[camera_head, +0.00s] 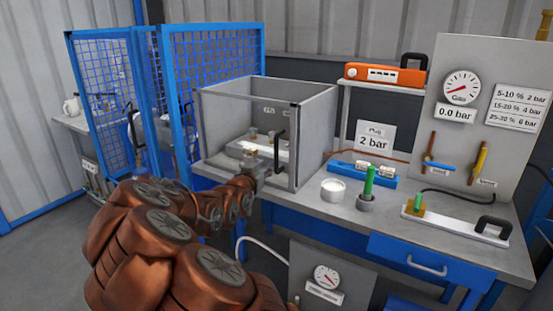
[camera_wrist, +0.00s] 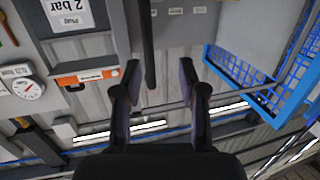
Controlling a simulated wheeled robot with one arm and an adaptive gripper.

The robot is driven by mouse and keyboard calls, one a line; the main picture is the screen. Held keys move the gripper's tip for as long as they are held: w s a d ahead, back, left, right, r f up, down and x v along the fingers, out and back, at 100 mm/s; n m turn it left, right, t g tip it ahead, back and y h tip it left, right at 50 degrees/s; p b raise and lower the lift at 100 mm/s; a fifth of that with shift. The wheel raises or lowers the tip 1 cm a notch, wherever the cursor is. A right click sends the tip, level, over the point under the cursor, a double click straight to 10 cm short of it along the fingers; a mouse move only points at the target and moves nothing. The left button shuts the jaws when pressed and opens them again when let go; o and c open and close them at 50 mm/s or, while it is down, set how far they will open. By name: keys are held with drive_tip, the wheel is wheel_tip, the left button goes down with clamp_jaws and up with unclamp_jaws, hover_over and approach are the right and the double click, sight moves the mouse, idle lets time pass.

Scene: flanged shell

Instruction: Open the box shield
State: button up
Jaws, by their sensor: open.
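The box shield (camera_head: 318,137) is a grey-walled box on the workbench with a dark-edged front that looks clear or open. A black upright handle (camera_head: 280,150) shows at the right of its front. My gripper (camera_head: 258,163) is in front of the box, just left of and below the handle, and partly blends with the scene behind it. In the wrist view my gripper's two fingers (camera_wrist: 159,75) are spread apart. A dark bar (camera_wrist: 149,45) runs between them, nearer the left finger; I cannot tell whether it is the handle or a frame edge, or whether it touches.
Right of the box are a white round container (camera_head: 332,190), a green plug part (camera_head: 369,182) and a "2 bar" sign (camera_head: 374,140). An orange unit (camera_head: 385,75) sits on a shelf. A blue mesh cage (camera_head: 215,85) stands behind left. A gauge panel (camera_head: 483,125) is at the right.

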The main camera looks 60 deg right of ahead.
sight(276, 155)
drive_tip(key=shift+h, duration=0.5)
drive_tip(key=shift+s+d+r+p+x, duration=0.1)
drive_tip(key=shift+s+p+x, duration=0.15)
drive_tip(key=shift+x, duration=1.3)
drive_tip(key=shift+s+d+r+p+x, duration=0.15)
drive_tip(key=shift+s+p+x, duration=0.15)
drive_tip(key=shift+x, duration=1.2)
drive_tip(key=shift+s+a+r+p+x, duration=0.1)
drive_tip(key=shift+s+p+x, duration=0.15)
drive_tip(key=shift+x, duration=1.3)
drive_tip(key=shift+c, duration=0.3)
clamp_jaws()
